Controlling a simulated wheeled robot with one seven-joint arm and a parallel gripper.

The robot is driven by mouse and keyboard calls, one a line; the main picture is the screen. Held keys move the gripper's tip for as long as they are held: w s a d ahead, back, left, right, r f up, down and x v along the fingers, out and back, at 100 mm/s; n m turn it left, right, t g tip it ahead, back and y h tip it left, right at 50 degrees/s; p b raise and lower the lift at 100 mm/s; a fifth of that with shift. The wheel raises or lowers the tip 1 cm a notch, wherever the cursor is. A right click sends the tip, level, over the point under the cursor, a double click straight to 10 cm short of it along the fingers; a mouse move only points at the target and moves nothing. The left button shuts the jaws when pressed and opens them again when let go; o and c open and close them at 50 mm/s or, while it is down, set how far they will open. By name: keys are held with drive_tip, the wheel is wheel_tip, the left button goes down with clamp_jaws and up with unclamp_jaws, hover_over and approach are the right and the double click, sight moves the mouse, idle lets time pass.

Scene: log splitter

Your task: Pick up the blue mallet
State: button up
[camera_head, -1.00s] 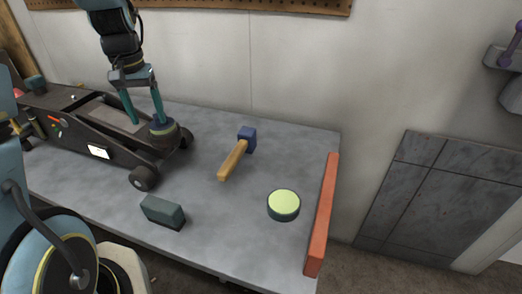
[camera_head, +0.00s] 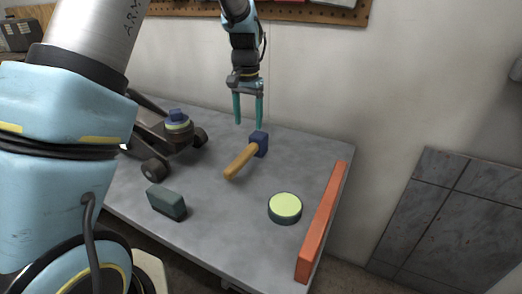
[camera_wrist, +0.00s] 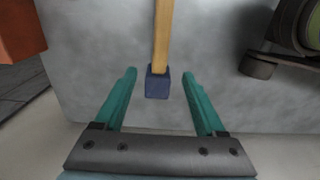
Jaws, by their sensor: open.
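The blue mallet has a blue head (camera_head: 259,144) and a tan wooden handle (camera_head: 240,162), and lies on the grey table in the head view. Its handle points toward the table's front left. My gripper (camera_head: 248,124) is open and empty, with teal fingers pointing down just above and behind the mallet head. No contact is visible.
A dark wheeled jack (camera_head: 155,140) stands left on the table (camera_head: 220,225). A dark grey block (camera_head: 166,202) lies at the front left. A green-topped round tin (camera_head: 285,208) and a long orange-red bar (camera_head: 322,222) are to the right. The pegboard wall (camera_head: 330,12) rises behind.

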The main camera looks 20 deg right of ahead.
sight(249, 149)
wheel_tip(249, 149, down, 10)
drive_tip(key=p, duration=0.2)
drive_tip(key=shift+a+f+p, duration=0.1)
drive_tip(key=shift+f+p, duration=0.05)
drive_tip(key=shift+p, duration=0.15)
clamp_jaws()
idle(0.6)
idle(0.8)
